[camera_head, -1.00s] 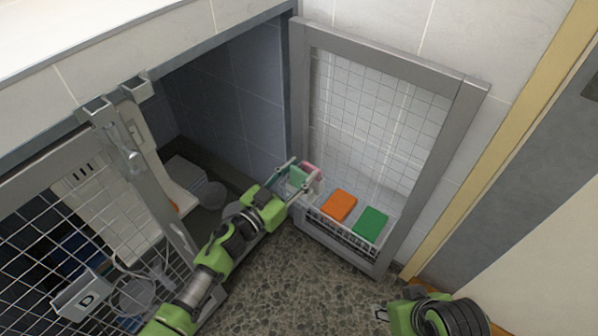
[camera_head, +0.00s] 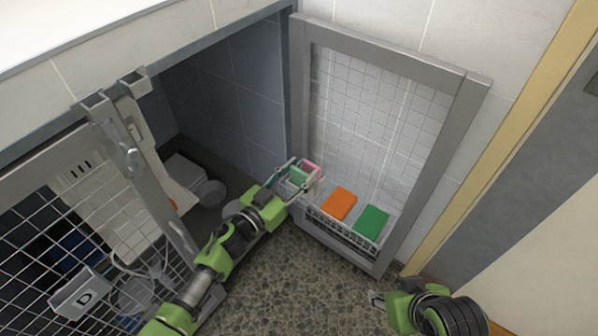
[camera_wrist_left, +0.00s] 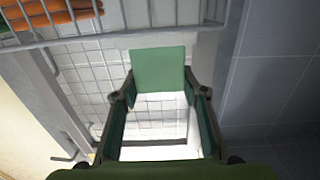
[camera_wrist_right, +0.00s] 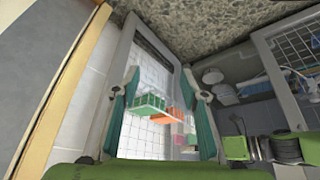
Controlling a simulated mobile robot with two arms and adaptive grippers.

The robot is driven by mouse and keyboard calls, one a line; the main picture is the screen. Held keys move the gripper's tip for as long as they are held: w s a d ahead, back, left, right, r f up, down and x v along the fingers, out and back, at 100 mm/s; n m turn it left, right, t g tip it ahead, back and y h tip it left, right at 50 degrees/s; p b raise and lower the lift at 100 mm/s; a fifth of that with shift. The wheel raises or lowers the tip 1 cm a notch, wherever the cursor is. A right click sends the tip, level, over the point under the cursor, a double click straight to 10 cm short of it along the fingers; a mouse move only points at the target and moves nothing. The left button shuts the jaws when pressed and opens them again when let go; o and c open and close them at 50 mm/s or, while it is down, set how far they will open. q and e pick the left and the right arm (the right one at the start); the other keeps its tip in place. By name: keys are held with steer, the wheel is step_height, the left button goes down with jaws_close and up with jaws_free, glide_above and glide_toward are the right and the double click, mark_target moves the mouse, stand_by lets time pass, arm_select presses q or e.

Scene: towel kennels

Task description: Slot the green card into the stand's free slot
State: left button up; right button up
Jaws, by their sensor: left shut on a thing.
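My left gripper (camera_head: 298,179) is shut on a flat green card (camera_wrist_left: 158,66), which spans between its two fingertips in the left wrist view. In the head view the gripper and card are at the left end of a wire basket (camera_head: 341,239) on the open mesh door; a pink thing (camera_head: 313,168) shows just beyond. I cannot tell which part is the stand, and no free slot can be made out. My right gripper (camera_head: 376,300) is open and empty at the lower right, with its fingers apart in the right wrist view (camera_wrist_right: 162,88).
An orange block (camera_head: 338,204) and a green block (camera_head: 371,222) sit in the basket. The grey-framed mesh door (camera_head: 461,125) stands open beside a dark kennel. A second mesh gate (camera_head: 172,224) with a D tag (camera_head: 82,293) is at left. Speckled floor (camera_head: 290,285) is clear.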

arm_select(q)
steer(key=shift+f+b, duration=0.5)
steer(key=shift+f, duration=0.15)
arm_select(e)
steer(key=shift+w+a+r+t, duration=0.2)
steer(key=shift+w+t, duration=0.1)
steer(key=shift+w, duration=0.3)
steer(key=shift+w+a+r+t, duration=0.15)
steer(key=shift+w+t, duration=0.15)
steer(key=shift+w, duration=0.25)
steer(key=shift+w+a+r+t, duration=0.2)
steer(key=shift+w+t, duration=0.1)
steer(key=shift+w, duration=0.3)
arm_select(q)
steer(key=o, duration=1.1)
arm_select(e)
steer(key=shift+f, duration=0.1)
arm_select(q)
steer(key=v, duration=1.2)
